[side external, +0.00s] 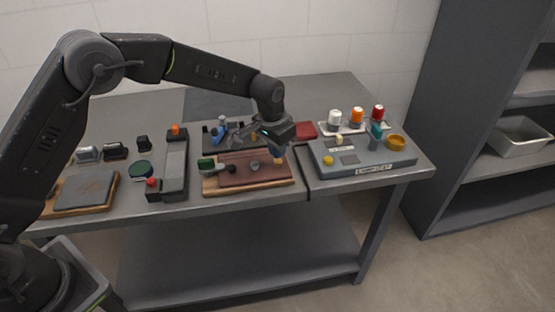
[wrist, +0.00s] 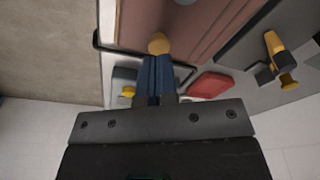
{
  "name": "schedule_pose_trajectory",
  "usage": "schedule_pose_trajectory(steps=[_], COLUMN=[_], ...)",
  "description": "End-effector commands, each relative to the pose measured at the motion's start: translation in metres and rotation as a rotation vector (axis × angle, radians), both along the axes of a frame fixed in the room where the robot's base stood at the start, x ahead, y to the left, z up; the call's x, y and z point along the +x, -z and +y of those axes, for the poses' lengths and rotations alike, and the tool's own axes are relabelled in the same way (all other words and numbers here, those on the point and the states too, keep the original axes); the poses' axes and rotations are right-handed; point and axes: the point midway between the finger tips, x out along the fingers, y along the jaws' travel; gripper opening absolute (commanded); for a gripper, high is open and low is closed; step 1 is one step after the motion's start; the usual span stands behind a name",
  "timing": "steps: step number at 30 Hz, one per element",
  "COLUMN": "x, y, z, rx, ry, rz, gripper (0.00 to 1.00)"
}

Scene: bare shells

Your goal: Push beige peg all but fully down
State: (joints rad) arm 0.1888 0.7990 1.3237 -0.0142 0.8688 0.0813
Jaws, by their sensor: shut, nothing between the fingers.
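The beige peg (wrist: 159,43) stands at the edge of a reddish-brown panel in the wrist view. In the side view the peg (side external: 278,161) is small, at the panel's right end. My gripper (wrist: 156,62) has its blue fingers together with nothing between them. Its tips are right at the peg's head; I cannot tell whether they touch it. In the side view my gripper (side external: 277,153) is just above the peg. The reddish-brown panel (side external: 239,179) lies on a wooden board. How deep the peg sits is hard to tell.
A grey-blue box (side external: 375,160) stands at right, and a grey fixture (side external: 174,170) with coloured knobs at left.

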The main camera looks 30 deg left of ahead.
Motion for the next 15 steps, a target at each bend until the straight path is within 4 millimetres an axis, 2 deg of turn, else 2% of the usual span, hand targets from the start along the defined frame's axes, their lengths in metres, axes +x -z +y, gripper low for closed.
schedule_pose_trajectory(steps=[15], x=[-0.0003], y=[0.0108], z=[0.0000], rx=[0.000], ry=[0.000], rz=[0.001], gripper=[0.00])
